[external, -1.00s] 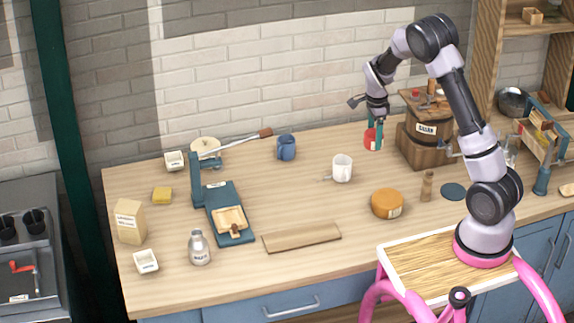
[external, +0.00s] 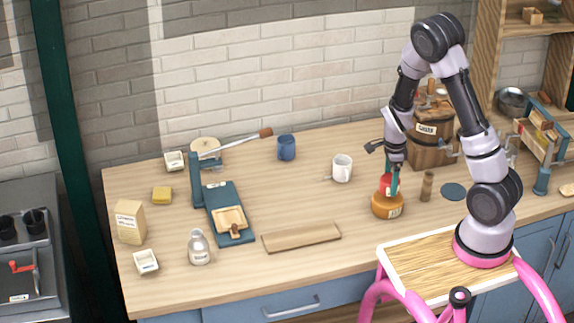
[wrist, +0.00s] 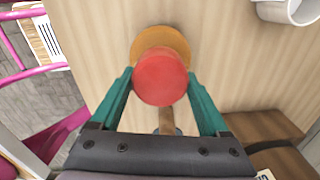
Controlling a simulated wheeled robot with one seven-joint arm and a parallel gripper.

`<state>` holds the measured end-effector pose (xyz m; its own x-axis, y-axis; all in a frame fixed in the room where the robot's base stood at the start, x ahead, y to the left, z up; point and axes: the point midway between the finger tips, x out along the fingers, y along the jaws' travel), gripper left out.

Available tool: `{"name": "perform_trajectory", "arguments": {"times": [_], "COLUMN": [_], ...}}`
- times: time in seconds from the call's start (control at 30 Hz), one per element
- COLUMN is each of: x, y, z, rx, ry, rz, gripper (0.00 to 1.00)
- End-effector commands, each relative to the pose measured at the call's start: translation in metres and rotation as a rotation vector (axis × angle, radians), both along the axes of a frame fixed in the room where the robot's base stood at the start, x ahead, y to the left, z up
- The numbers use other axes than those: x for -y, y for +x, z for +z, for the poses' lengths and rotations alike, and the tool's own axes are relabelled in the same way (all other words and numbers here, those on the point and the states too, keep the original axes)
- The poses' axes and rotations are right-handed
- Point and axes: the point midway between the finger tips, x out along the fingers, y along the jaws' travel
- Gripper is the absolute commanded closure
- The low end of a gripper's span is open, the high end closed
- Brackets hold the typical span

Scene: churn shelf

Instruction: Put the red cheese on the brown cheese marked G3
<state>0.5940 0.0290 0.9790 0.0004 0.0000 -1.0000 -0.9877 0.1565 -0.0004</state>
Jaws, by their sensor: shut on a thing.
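The red cheese (external: 386,184) is between the fingers of my gripper (external: 390,186), right over the brown cheese (external: 388,206). In the wrist view the red cheese (wrist: 160,78) is held between the teal fingertips of my gripper (wrist: 160,82) and covers most of the brown cheese (wrist: 152,36), whose rim shows beyond it. The red cheese looks at or just above the brown one's top; I cannot tell if they touch. The brown cheese stands on the counter with a pale label on its side; the marking is too small to read.
A wooden pepper mill (external: 427,186) stands close to the right of the brown cheese. A white mug (external: 342,168) is behind left, and a wooden churn (external: 428,135) behind right. A flat board (external: 301,237) lies to the left. The counter in between is clear.

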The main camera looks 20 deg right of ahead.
Motion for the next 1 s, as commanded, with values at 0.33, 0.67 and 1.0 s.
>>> {"name": "perform_trajectory", "arguments": {"times": [0.33,0.67,1.0], "x": [0.0,0.0,-0.001], "y": [0.0,0.0,0.001], "z": [-0.022,-0.025,-0.015], "rx": [0.0,0.0,0.003], "ry": [0.0,0.0,0.001], "rz": [0.0,0.0,0.003], "gripper": [0.87,0.0,0.0]}}
